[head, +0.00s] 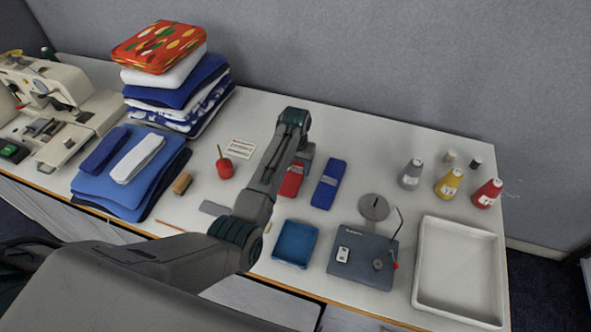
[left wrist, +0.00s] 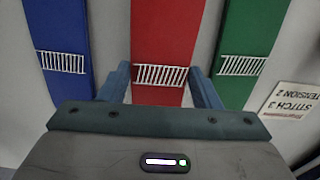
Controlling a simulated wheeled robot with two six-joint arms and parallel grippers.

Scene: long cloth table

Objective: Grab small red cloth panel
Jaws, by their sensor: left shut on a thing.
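The small red cloth panel (head: 291,182) lies on the table, partly hidden by my left arm in the head view. In the left wrist view the red panel (left wrist: 166,35) runs between my two fingers and carries a band of white stitching. My left gripper (head: 303,157) points down at the panel's far end. In the left wrist view my left gripper (left wrist: 162,85) has a finger at each side edge of the red panel and is shut on it. My right gripper is out of view.
A blue panel (head: 329,184) and a green panel (left wrist: 250,40) flank the red one. A blue tray (head: 295,243), a grey device (head: 362,260) and a white tray (head: 458,267) stand nearer the front. A red pincushion (head: 225,169) and folded cloth stacks (head: 130,190) are left.

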